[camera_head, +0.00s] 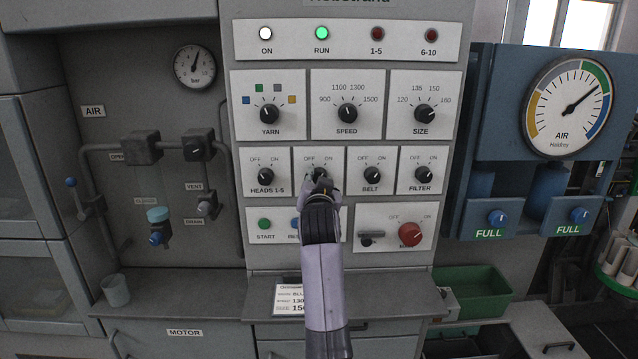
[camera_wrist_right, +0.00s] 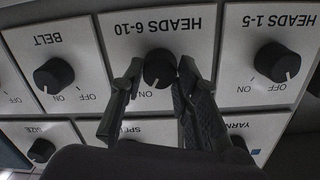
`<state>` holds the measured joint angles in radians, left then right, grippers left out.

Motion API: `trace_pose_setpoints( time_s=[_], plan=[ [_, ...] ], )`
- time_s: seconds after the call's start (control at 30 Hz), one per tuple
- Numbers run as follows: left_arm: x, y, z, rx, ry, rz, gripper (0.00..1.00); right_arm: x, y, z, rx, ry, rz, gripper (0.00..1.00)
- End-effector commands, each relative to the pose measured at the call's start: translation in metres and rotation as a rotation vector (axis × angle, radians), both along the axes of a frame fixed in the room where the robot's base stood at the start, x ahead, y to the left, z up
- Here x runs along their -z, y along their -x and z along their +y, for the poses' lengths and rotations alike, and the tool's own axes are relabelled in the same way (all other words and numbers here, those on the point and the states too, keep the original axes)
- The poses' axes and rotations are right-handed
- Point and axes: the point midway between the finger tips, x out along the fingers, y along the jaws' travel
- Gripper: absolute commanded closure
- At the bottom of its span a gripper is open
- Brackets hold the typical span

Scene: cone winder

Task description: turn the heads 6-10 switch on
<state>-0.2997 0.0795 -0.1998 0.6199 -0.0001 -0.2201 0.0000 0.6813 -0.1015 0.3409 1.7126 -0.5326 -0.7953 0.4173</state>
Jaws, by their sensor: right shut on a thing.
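The heads 6-10 switch is a black round knob on a white plate. In the right wrist view, which is upside down, the heads 6-10 knob (camera_wrist_right: 159,68) sits between my two fingertips, under its label. A small light mark on its face appears to point toward the ON lettering; the OFF lettering is hidden behind a finger. My right gripper (camera_wrist_right: 156,76) is shut on this knob, one finger at each side. In the head view my right gripper (camera_head: 320,182) reaches up to the panel and covers most of the knob and its label. My left gripper is out of view.
Knobs for heads 1-5 (camera_head: 265,176) and belt (camera_head: 372,176) flank the switch. The start button (camera_head: 264,224) and a red knob (camera_head: 410,234) are below. The RUN lamp (camera_head: 322,33) is green; the 6-10 lamp (camera_head: 431,34) is dark red.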

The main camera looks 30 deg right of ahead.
Motion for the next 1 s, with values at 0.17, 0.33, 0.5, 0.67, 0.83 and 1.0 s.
trace_pose_setpoints(
  time_s=[0.17, 0.33, 0.5, 0.67, 0.83, 1.0],
  plan=[
    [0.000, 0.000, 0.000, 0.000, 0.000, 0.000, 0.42, 0.000, 0.000, 0.000, -0.001, -0.003, -0.001, 0.99],
    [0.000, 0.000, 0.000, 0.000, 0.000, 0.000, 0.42, 0.000, 0.000, 0.000, -0.001, -0.002, -0.001, 0.61],
    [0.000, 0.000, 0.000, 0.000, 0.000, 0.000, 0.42, 0.000, 0.000, 0.000, -0.001, -0.001, -0.001, 0.50],
    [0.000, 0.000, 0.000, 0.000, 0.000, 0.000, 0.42, 0.000, 0.000, 0.000, -0.001, 0.000, 0.000, 0.50],
    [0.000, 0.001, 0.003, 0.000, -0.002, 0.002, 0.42, 0.000, 0.002, 0.002, -0.001, 0.001, -0.001, 0.50],
    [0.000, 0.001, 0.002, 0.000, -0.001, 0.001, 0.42, -0.001, 0.018, 0.012, -0.002, 0.000, -0.001, 0.50]
  ],
)
